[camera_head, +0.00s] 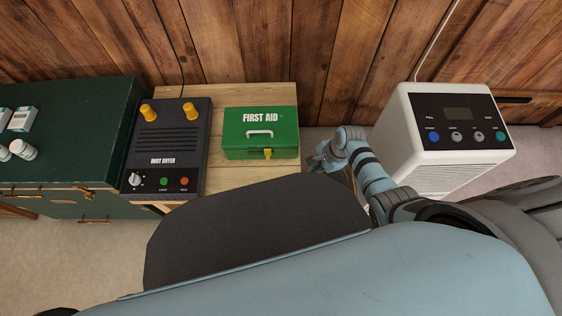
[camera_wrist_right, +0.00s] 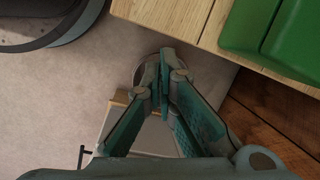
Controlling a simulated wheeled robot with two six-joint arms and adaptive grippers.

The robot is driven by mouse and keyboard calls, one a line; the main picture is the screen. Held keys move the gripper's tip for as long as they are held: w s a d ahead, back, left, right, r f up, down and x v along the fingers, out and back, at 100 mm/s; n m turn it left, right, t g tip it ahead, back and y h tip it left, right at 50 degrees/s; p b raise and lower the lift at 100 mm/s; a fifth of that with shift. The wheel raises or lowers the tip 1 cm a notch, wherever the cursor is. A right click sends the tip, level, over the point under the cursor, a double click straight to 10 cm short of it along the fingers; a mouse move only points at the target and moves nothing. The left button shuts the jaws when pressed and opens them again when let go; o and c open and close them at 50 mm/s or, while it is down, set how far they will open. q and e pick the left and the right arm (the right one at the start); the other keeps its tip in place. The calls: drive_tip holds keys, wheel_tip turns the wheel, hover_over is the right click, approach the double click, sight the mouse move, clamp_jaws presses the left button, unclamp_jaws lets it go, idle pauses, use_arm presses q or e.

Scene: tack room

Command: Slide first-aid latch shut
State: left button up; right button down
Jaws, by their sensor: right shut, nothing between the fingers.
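The green first-aid box (camera_head: 261,135) sits with its lid down on a light wooden table. It has a white handle on top and a yellow latch (camera_head: 267,153) at the middle of its front edge. Whether the latch is slid home is too small to tell. My right gripper (camera_head: 318,160) is to the right of the box, apart from it, near the table's right edge. In the right wrist view my right gripper (camera_wrist_right: 164,75) is shut and empty, with the corner of the green box (camera_wrist_right: 285,35) at the upper right. My left gripper is not in view.
A black boot dryer (camera_head: 168,145) with yellow knobs stands left of the box on the wooden table (camera_head: 215,178). A dark green cabinet (camera_head: 65,115) is further left. A white appliance (camera_head: 440,135) stands to the right of my arm. A wooden wall (camera_head: 270,40) runs behind.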

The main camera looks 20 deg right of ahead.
sight(268, 155)
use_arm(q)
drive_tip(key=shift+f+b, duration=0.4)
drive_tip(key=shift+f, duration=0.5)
use_arm(e)
drive_tip(key=w+a+r+m+y, duration=0.1)
drive_tip(key=w+a+r+m, duration=0.1)
drive_tip(key=w+r+m, duration=0.2)
wheel_tip(268, 155, up, 4)
drive_tip(key=shift+w+a+f+y, duration=0.1)
drive_tip(key=shift+w+a+y, duration=0.25)
drive_tip(key=shift+w, duration=0.6)
drive_tip(key=b+x, duration=0.7)
drive_tip(key=x, duration=0.3)
drive_tip(key=shift+d+f, duration=0.1)
drive_tip(key=shift+f, duration=0.15)
drive_tip(key=a, duration=0.1)
drive_tip(key=a+b, duration=0.1)
drive_tip(key=a, duration=0.1)
drive_tip(key=shift+w+a+r, duration=0.1)
drive_tip(key=shift+w+a, duration=0.15)
drive_tip(key=shift+w, duration=0.1)
drive_tip(key=shift+w+a+r, duration=0.1)
drive_tip(key=shift+a, duration=0.15)
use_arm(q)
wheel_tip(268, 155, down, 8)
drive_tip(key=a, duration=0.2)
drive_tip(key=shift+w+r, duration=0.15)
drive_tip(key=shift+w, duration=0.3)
